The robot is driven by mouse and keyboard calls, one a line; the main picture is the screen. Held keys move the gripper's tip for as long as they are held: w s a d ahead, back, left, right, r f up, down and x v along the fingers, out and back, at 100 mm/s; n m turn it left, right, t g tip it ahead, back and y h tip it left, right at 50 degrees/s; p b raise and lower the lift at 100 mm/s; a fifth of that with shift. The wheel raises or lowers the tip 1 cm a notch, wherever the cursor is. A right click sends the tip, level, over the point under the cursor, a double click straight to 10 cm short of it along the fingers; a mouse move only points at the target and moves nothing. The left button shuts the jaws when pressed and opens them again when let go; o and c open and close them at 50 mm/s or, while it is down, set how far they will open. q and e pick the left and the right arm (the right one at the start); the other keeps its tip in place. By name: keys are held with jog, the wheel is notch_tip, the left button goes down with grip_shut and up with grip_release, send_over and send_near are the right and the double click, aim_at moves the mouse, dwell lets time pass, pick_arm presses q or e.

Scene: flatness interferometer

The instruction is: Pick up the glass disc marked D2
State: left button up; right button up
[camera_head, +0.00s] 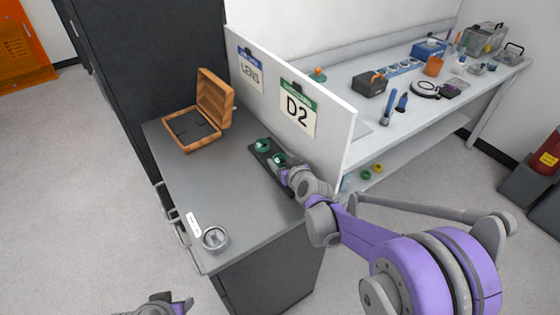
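Two green discs sit on a dark tray (262,154) on the grey cabinet top, beside the white partition. One green disc (263,144) is at the far end of the tray. The other green disc (280,159) is nearer, right at the fingers of my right gripper (284,173). A sign (298,110) reading D2 hangs on the partition above this nearer disc. The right gripper hides part of the tray, and I cannot tell whether its fingers touch the disc. My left gripper (168,305) is low at the bottom edge, partly cut off, away from the cabinet.
An open wooden case (204,128) stands at the back left of the cabinet top (208,178). A round metal ring (215,238) and a white label (194,224) lie at the front. The partition (335,125) borders the right side. The middle is clear.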

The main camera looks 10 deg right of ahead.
jog(key=c, duration=0.9)
jog(key=shift+c, duration=0.2)
jog(key=shift+r, duration=0.15)
